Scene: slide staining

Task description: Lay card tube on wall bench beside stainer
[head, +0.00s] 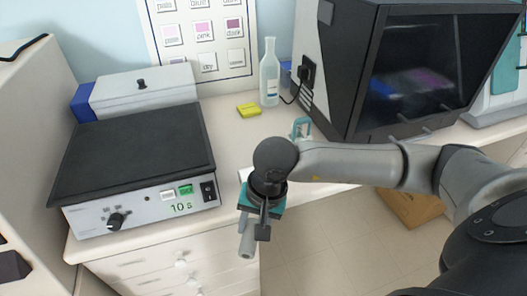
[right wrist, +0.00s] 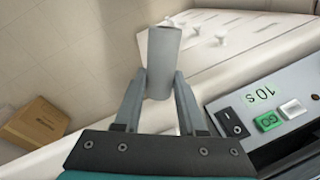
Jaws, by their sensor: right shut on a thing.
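My right gripper (head: 262,222) is over the front edge of the white wall bench (head: 232,132), right of the grey unit with a black lid. In the right wrist view, the gripper (right wrist: 160,88) is shut on a plain grey card tube (right wrist: 163,58), whose far end sticks out past the fingertips. In the head view, part of the tube (head: 246,244) shows below the gripper, in front of the drawers. A large dark-windowed cabinet (head: 345,75) stands to the right. I cannot tell which is the stainer. My left gripper is out of view.
A clear bottle (head: 269,75), a yellow block (head: 249,111) and a teal-handled item (head: 301,127) stand on the bench. A white box (head: 142,88) is behind the grey unit. A cardboard box (head: 408,207) is on the floor.

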